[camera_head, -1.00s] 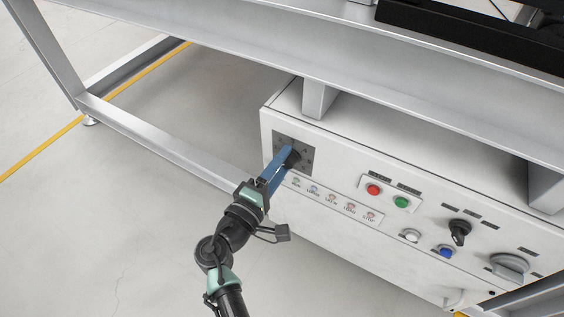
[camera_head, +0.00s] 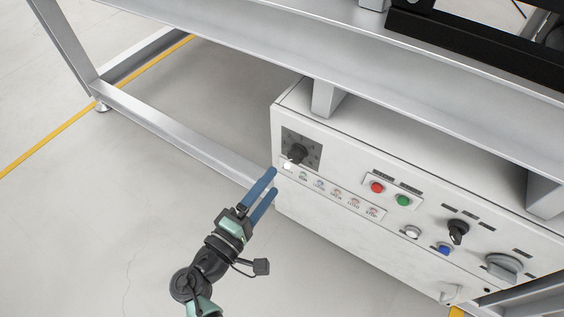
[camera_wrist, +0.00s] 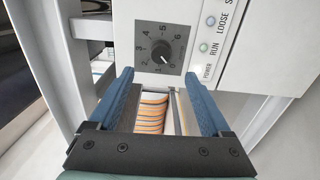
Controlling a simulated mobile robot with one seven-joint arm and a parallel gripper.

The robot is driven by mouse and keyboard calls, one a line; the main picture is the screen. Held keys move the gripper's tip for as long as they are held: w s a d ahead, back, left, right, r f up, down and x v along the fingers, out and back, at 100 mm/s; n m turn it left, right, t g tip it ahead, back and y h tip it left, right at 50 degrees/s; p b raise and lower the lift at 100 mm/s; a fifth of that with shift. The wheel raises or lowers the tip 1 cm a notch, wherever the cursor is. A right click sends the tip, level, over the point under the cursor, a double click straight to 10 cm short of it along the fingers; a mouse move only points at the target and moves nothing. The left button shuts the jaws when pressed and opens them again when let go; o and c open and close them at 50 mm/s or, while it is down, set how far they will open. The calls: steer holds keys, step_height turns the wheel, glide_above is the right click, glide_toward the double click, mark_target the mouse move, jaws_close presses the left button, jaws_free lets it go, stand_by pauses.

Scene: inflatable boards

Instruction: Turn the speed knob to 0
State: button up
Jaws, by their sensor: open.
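The speed knob (camera_head: 297,153) is a black knob on a dark square dial plate (camera_head: 315,143) at the left end of the white control box. My gripper (camera_head: 272,182) has two blue fingers, open and empty, in front of the box and apart from the knob. In the wrist view the gripper's fingertips (camera_wrist: 158,75) lie below the knob, one toward each side.
A row of indicator lamps (camera_head: 337,190) runs beside the dial. A red button (camera_head: 377,187), a green button (camera_head: 403,200), a black selector (camera_head: 458,230) and a blue button (camera_head: 445,248) are further right. A grey frame rail (camera_head: 190,140) lies left. Floor in front is clear.

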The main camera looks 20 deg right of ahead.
steer(key=v, duration=0.4)
steer(key=shift+s+p, duration=0.1)
steer(key=shift+p, duration=0.3)
